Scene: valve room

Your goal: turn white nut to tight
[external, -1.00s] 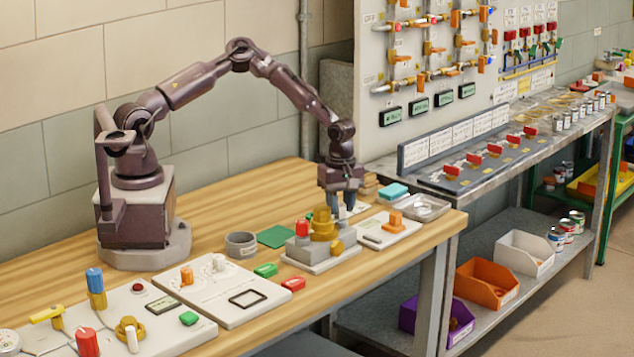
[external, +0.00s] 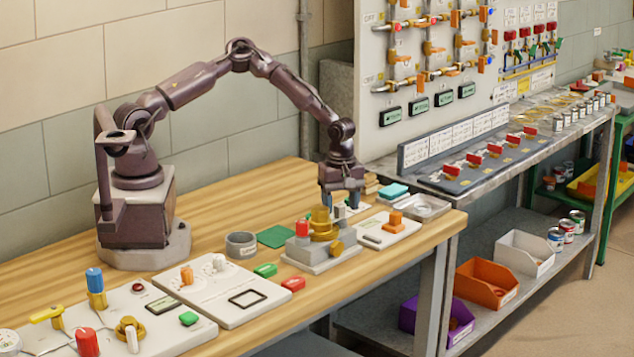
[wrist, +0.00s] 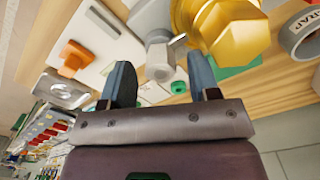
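A brass fitting (external: 322,222) stands on a grey block (external: 312,250) on the bench. A pale grey-white nut-like part (wrist: 160,70) shows beside the brass body in the wrist view; I take it for the white nut. My gripper (external: 341,200) points down at the far right side of the fitting. In the wrist view my gripper (wrist: 162,82) is open, its two fingers apart on either side of the pale part. I cannot tell whether either finger touches it. In the external view my fingers and the fitting partly hide this area.
A red knob (external: 302,228) sits left of the brass fitting. A white plate with an orange part (external: 396,219) lies to the right. A grey ring (external: 241,244) and a green mat (external: 277,236) lie to the left. The bench behind the fitting is mostly clear.

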